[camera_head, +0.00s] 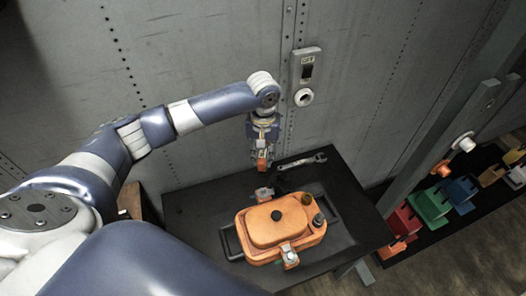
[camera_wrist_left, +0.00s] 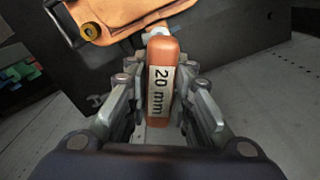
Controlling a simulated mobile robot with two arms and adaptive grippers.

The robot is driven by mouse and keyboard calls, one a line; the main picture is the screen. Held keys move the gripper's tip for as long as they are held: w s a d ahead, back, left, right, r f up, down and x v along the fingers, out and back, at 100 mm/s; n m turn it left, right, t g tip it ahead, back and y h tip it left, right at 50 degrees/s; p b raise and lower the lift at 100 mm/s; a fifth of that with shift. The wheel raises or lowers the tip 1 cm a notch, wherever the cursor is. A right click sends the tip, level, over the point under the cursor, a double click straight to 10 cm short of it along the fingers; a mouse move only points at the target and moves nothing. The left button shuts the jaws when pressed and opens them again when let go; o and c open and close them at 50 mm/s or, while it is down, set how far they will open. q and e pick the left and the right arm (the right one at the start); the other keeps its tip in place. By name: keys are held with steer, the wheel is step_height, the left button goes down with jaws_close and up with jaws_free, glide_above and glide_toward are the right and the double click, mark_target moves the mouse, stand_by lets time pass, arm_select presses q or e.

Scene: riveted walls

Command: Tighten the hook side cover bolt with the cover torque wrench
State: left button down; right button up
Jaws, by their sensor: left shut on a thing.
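My left gripper (camera_head: 262,150) is shut on an orange-handled tool (camera_head: 262,161) behind the orange case. In the left wrist view the gripper (camera_wrist_left: 157,105) grips the handle (camera_wrist_left: 163,70) from both sides, and its label reads "20 mm". A pale metal end of the tool shows by the case; I cannot tell if it touches. The orange case (camera_head: 262,238) lies on the black table, with metal fittings on its far side (camera_head: 264,193) and near side (camera_head: 290,257). The case also shows in the left wrist view (camera_wrist_left: 125,12). I cannot make out which fitting has the cover bolt.
A grey wrench (camera_head: 302,161) lies at the back of the black table (camera_head: 345,205), right of my gripper. A wall switch box (camera_head: 306,64) is above it. Coloured bins (camera_head: 430,205) stand at the right. The table's left part is clear.

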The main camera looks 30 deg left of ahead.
arm_select(q)
step_height(320, 180, down, 4)
steer(key=shift+f+b, duration=0.15)
steer(key=shift+b, duration=0.45)
steer(key=shift+f+b, duration=0.85)
steer(key=shift+f, duration=2.15)
arm_select(e)
steer(key=shift+s+d+f, duration=0.1)
steer(key=shift+f, duration=1.75)
steer(key=shift+r, duration=0.2)
arm_select(q)
steer(key=shift+p, duration=0.35)
arm_select(e)
steer(key=shift+d+r, duration=0.25)
steer(key=shift+r, duration=0.15)
steer(key=shift+r, duration=0.2)
arm_select(q)
steer(key=shift+p, duration=0.45)
arm_select(e)
steer(key=shift+r, duration=0.25)
arm_select(q)
steer(key=shift+f, duration=0.15)
arm_select(e)
steer(key=shift+a, duration=0.2)
